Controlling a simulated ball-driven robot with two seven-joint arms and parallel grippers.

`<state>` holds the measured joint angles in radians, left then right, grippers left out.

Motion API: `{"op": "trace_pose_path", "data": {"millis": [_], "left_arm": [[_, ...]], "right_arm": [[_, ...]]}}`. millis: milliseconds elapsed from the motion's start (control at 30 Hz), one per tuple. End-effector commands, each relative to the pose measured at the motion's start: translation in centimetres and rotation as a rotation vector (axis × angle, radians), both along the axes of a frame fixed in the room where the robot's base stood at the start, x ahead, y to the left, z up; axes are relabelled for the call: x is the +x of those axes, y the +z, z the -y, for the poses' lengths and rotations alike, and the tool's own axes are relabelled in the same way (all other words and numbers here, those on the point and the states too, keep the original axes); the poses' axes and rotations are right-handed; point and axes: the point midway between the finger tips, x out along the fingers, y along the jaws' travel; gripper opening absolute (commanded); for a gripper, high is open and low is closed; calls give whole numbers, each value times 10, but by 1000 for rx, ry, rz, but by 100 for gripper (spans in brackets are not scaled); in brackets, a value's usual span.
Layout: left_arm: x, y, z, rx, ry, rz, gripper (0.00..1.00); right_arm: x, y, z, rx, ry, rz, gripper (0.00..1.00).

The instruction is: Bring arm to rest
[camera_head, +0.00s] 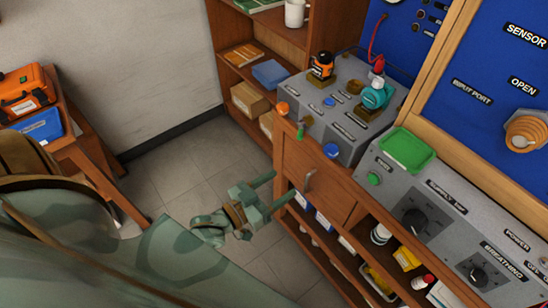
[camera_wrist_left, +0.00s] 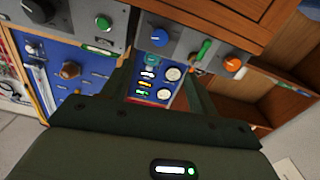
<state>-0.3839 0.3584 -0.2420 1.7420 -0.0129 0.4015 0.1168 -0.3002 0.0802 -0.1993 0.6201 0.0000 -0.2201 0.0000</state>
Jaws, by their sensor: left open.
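My left gripper (camera_head: 276,190) reaches in from the left in the head view, over the floor in front of the wooden bench. Its two fingers are spread apart with nothing between them. It is apart from the bench's drawer front. In the left wrist view the left gripper (camera_wrist_left: 160,95) shows its two dark fingers apart, with the bench panel and gauges beyond. My right gripper is not in either view.
The wooden bench (camera_head: 312,183) carries a grey console with knobs and a green tray (camera_head: 407,150). An orange case (camera_head: 26,92) and a blue box (camera_head: 40,126) sit on a side table at left. A bookshelf stands behind. Tiled floor (camera_head: 170,180) is free between.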

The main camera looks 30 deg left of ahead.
Motion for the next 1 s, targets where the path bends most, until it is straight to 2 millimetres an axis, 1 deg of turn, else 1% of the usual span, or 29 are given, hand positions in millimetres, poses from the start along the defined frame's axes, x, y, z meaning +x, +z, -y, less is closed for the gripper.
{"op": "trace_pose_path", "data": {"millis": [133,600,667,767,867,900,967,1000], "left_arm": [[-6,0,-2,0,0,1,59],[-6,0,-2,3,0,0,59],[-6,-4,-2,28,0,-12,59],[-12,-38,-11,113,11,-100,59],[-32,-102,-29,228,33,-264,59],[-46,-133,-38,278,42,-347,59],[-72,-180,-52,352,54,-481,59],[-93,-210,-60,397,59,-573,59]], "right_arm": [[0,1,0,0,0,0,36],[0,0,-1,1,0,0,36],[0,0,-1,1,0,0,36],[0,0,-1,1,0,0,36],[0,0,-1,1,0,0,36],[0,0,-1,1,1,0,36],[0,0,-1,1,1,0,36],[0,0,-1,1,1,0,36]]}}
